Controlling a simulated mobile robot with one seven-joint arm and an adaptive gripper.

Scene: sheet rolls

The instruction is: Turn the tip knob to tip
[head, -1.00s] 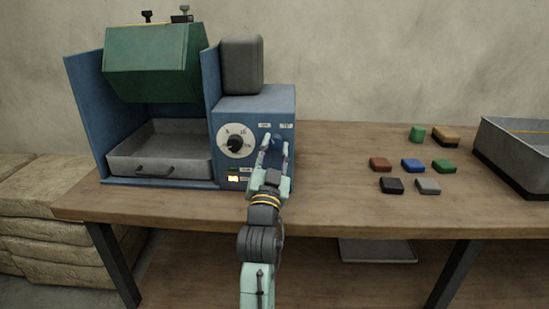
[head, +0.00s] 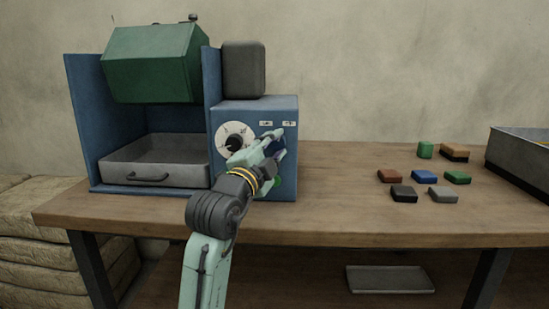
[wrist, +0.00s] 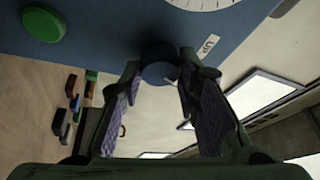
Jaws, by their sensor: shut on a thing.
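The blue machine's control box (head: 286,106) stands on the bench. The tip knob (wrist: 158,70) is a dark blue round knob on its front panel, between my fingers in the wrist view. My gripper (head: 280,143) is shut on it, under the two small white labels (head: 288,122); it also shows in the wrist view (wrist: 157,80). In the head view my fingers mostly hide the knob, so I cannot read its setting. A green box-shaped vessel (head: 150,65) hangs tilted in the machine's frame above a grey tray (head: 150,174).
A white dial (head: 225,134) is left of my gripper, and a green button (wrist: 43,24) is on the panel. Several small coloured blocks (head: 431,177) lie to the right, beside a grey bin (head: 515,170). The bench front between is clear.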

